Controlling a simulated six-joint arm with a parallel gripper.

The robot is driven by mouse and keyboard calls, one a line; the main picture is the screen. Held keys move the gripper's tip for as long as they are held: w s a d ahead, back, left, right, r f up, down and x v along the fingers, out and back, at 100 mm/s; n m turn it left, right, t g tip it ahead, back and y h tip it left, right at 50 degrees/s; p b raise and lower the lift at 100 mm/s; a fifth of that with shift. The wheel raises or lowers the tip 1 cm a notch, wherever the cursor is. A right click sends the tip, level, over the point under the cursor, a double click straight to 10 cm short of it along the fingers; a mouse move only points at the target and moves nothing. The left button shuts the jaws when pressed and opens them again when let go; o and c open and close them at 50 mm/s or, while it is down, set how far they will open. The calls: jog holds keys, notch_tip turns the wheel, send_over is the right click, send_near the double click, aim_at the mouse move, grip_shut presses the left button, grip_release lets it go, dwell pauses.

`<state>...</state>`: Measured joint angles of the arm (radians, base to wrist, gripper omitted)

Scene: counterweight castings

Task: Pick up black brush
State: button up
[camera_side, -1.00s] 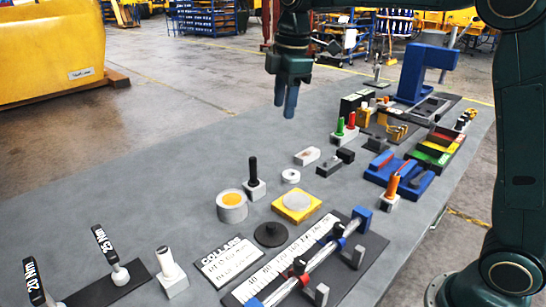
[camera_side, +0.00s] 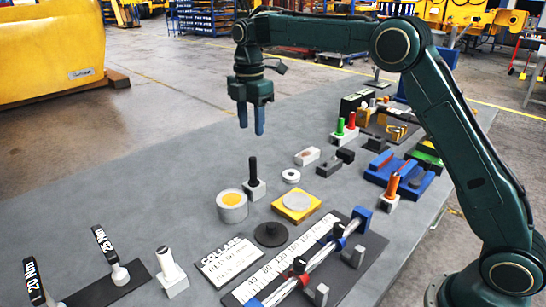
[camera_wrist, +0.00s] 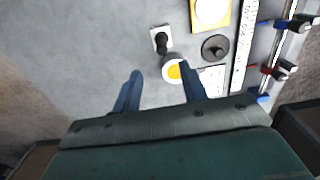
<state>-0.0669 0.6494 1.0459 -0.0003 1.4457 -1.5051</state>
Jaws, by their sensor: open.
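The black brush (camera_side: 253,170) appears to be the upright black handle standing in a small white block (camera_side: 255,190) on the grey table. In the wrist view the brush (camera_wrist: 162,44) shows from above, beyond my fingertips. My gripper (camera_side: 251,128) is above the table, behind and above the brush in the side view, apart from it. Its two blue fingers point down, spread and empty, and also show in the wrist view (camera_wrist: 161,74). The brush's lower end is hidden in the block.
A round grey pot with a yellow top (camera_side: 232,206) stands close in front of the brush. A white ring (camera_side: 291,176), a yellow block with a pale disc (camera_side: 297,203) and a black disc (camera_side: 271,234) lie nearby.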

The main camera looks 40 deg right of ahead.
aim_at(254, 182)
jog(key=shift+s+a+f, duration=0.1)
jog(key=shift+f, duration=3.25)
jog(key=shift+s+a+f, duration=0.1)
jog(key=shift+f, duration=3.25)
grip_shut()
